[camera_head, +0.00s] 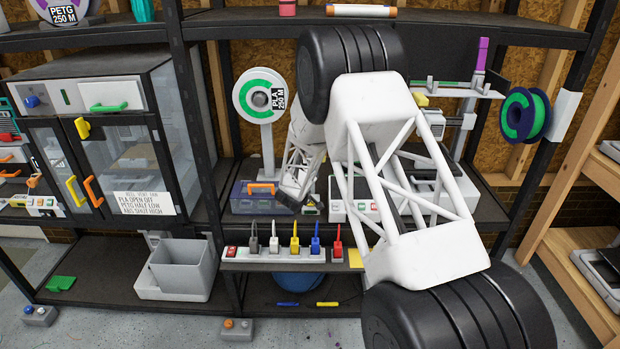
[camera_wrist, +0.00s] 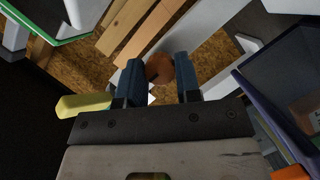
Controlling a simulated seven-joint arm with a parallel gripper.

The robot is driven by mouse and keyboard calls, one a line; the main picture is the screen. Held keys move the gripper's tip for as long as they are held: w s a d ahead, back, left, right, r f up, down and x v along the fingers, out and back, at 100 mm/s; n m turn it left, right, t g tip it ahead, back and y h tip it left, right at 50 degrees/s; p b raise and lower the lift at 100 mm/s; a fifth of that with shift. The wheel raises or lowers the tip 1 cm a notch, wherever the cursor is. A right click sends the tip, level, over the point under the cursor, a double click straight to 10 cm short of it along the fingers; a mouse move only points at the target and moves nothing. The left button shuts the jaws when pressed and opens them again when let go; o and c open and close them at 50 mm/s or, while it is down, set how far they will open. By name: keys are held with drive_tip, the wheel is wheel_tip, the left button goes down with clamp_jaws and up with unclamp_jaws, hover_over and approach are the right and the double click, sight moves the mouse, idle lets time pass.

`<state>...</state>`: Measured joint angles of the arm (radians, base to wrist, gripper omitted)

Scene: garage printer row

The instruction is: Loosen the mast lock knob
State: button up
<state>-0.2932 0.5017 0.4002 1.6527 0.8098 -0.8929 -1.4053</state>
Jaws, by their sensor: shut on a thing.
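In the wrist view my gripper (camera_wrist: 159,76) has its two blue fingers closed on a round orange-brown knob (camera_wrist: 160,66), one finger on each side. The knob has a dark mark near its lower left. In the head view the white mast (camera_head: 267,148) rises from the middle shelf and carries a white spool (camera_head: 261,97) with a green ring and a "PLA 250 M" label. My arm reaches down to the right of this mast. The knob and fingertips cannot be made out in the head view.
A blue bin (camera_head: 242,203) with an orange handle stands at the mast's foot, close to my wrist. A row of coloured switches (camera_head: 275,252) lines the shelf front. A printer cabinet (camera_head: 110,140) stands left. Another spool (camera_head: 526,115) hangs right. Shelf posts flank the arm.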

idle(0.3)
drive_tip(key=o, duration=0.9)
drive_tip(key=shift+s, duration=0.1)
drive_tip(key=shift+v, duration=3.85)
